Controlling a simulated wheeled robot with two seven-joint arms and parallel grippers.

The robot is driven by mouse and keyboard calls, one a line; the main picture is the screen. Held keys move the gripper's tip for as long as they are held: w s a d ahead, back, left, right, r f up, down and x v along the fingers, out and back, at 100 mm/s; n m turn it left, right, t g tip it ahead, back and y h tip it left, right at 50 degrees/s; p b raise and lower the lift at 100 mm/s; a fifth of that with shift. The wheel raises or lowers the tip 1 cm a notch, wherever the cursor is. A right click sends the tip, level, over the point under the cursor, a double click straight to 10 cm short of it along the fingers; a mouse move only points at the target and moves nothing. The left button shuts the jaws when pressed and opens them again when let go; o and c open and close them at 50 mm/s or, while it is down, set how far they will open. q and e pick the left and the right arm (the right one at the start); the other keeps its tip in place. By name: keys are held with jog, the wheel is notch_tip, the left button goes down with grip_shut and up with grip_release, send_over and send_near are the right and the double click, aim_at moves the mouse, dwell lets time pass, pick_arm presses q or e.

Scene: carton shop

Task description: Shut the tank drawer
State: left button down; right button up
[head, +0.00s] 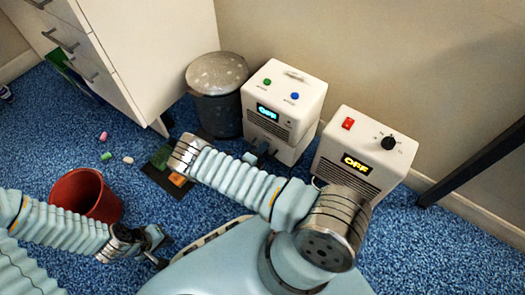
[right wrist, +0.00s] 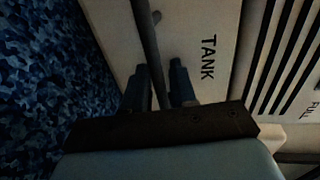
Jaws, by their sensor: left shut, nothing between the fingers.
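The tank drawer (right wrist: 118,40) fills much of the right wrist view, its pale front marked TANK, with a dark bar handle (right wrist: 150,35). In the head view it is the low part (head: 291,151) of the white unit with green and blue buttons. How far it stands out is hard to tell. My right gripper (right wrist: 158,78) is at the drawer front, fingers apart on either side of the handle's near end; I cannot tell whether they touch it. In the head view it shows at the unit's base (head: 257,155). My left gripper (head: 161,246) is shut and empty, low over the carpet.
A second white unit (head: 365,150) with a red switch stands to the right. A grey bin (head: 217,95) and white cabinet (head: 140,50) stand to the left. A red bucket (head: 86,195) is near my left arm. A dark mat (head: 160,175) lies in front.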

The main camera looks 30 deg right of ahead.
jog(key=v, duration=1.3)
jog(key=shift+s+a+p, duration=0.2)
jog(key=shift+a+p, duration=0.15)
jog(key=shift+p, duration=0.05)
jog(key=shift+r, duration=0.1)
